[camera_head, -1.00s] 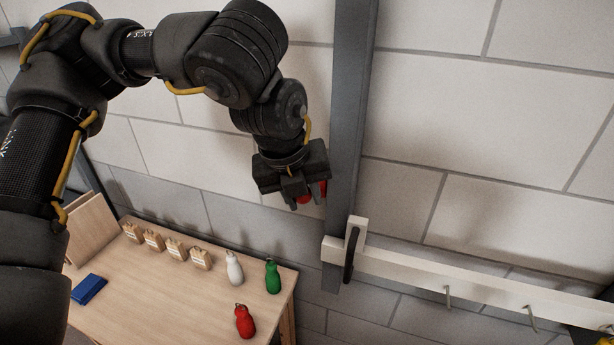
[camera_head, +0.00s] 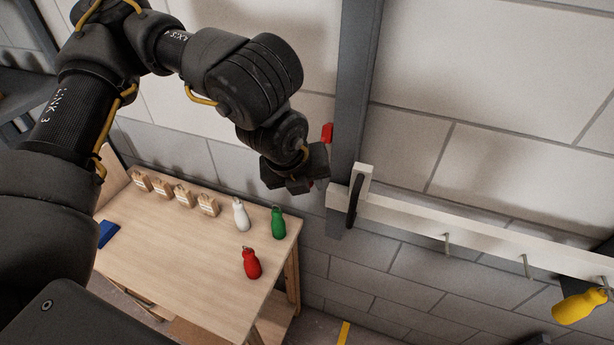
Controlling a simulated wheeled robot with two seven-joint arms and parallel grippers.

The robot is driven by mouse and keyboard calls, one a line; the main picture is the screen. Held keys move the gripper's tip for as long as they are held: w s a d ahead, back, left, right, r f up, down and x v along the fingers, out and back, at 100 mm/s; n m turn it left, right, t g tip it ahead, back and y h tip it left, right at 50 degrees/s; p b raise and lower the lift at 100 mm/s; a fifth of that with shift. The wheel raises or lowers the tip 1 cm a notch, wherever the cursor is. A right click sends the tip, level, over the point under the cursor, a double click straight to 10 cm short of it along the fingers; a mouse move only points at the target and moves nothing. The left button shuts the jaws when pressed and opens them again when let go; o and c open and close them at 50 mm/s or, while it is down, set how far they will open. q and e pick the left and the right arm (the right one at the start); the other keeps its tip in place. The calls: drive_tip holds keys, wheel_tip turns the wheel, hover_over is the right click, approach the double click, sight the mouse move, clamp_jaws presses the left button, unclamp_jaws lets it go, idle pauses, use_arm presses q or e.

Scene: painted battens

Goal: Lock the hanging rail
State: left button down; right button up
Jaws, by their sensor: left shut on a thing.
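The white hanging rail (camera_head: 480,232) runs across the wall, with its left end at the grey post (camera_head: 355,90). A black curved lever (camera_head: 354,200) stands upright at that end, beside a short white upright piece. My left gripper (camera_head: 302,187) is just left of the post, close to the rail's end and apart from the lever. Another red piece (camera_head: 327,132) sits at the post's left edge, above the gripper. My right gripper is not in view.
A wooden table (camera_head: 170,265) below left holds white (camera_head: 241,215), green (camera_head: 278,222) and red (camera_head: 250,262) bottle-shaped things, several small tagged blocks and a blue item (camera_head: 107,234). A yellow bottle-shaped thing (camera_head: 578,306) is near the rail's right end. Metal hooks (camera_head: 525,266) stick out from the rail.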

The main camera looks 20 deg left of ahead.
use_arm(q)
drive_tip(key=shift+f, duration=0.25)
idle(0.3)
drive_tip(key=c, duration=1.4)
unclamp_jaws()
drive_tip(key=o, duration=0.3)
drive_tip(key=shift+w+a, duration=0.15)
drive_tip(key=shift+r, duration=0.4)
drive_tip(key=v, duration=1.1)
drive_tip(key=shift+s+a, duration=0.15)
drive_tip(key=shift+s, duration=0.25)
